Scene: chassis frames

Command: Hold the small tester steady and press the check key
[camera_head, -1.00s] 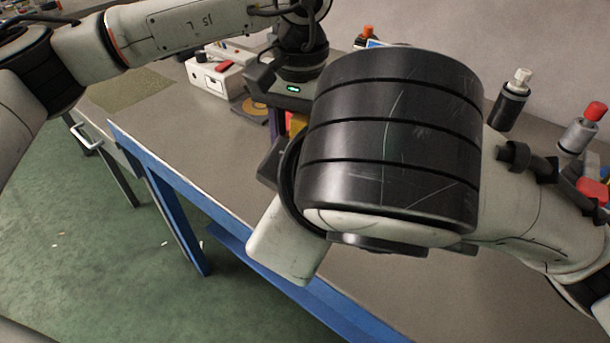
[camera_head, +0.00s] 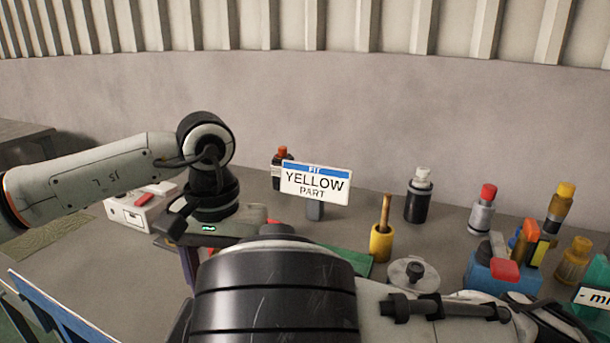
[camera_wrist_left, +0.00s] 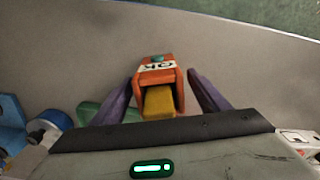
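In the left wrist view a small orange tester (camera_wrist_left: 158,74) with a white "CK" label and a teal key (camera_wrist_left: 157,58) lies between the purple fingers of my left gripper (camera_wrist_left: 161,80). The fingers are spread on either side of it, with a visible gap at the right finger; contact on the left is unclear. A yellow block (camera_wrist_left: 159,101) shows at the tester's near end. In the head view one purple finger of my left gripper (camera_head: 190,266) shows low on the left; the tester is hidden there. My right gripper is hidden behind my large black arm link.
A sign reading "YELLOW PART" (camera_head: 315,183) stands at the back. A yellow pot (camera_head: 381,244), a black bottle (camera_head: 418,197) and a blue block with a red lever (camera_head: 500,275) stand to the right. A white box (camera_head: 141,209) is at left.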

